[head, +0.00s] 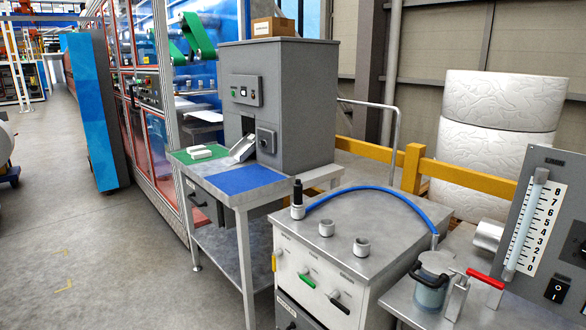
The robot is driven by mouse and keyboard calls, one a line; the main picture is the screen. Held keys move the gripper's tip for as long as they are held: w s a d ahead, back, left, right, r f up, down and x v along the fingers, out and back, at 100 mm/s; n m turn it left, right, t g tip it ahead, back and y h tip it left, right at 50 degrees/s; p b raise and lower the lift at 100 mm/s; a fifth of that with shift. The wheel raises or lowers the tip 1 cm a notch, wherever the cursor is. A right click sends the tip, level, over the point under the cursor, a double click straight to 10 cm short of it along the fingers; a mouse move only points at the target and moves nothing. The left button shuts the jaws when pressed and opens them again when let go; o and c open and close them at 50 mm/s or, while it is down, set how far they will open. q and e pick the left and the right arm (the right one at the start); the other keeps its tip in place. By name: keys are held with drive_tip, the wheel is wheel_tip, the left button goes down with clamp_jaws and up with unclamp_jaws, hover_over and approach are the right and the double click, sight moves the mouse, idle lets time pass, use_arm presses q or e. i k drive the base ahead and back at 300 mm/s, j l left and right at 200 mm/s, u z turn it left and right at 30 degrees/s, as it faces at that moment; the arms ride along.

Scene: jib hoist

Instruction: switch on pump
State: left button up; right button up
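No part labelled as the pump can be made out. A grey panel (551,185) stands tilted at the right edge. It carries a tube gauge with a 0 to 8 scale (527,228) and a black rocker switch (557,290); which way the switch is pressed I cannot tell. A black knob (576,243) is cut off by the right edge. In front of the panel, a clear lidded jar (430,292) stands beside a clamp with a red handle (485,279). Neither gripper is in view.
A steel-topped cabinet (335,238) has several coloured levers on its front and short ports on top. Behind it, a grey machine (300,100) stands on a bench with a blue mat (240,180). A yellow rail (455,170) runs behind. Open floor (90,260) lies at left.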

sight(555, 292)
drive_tip(key=z, duration=1.6)
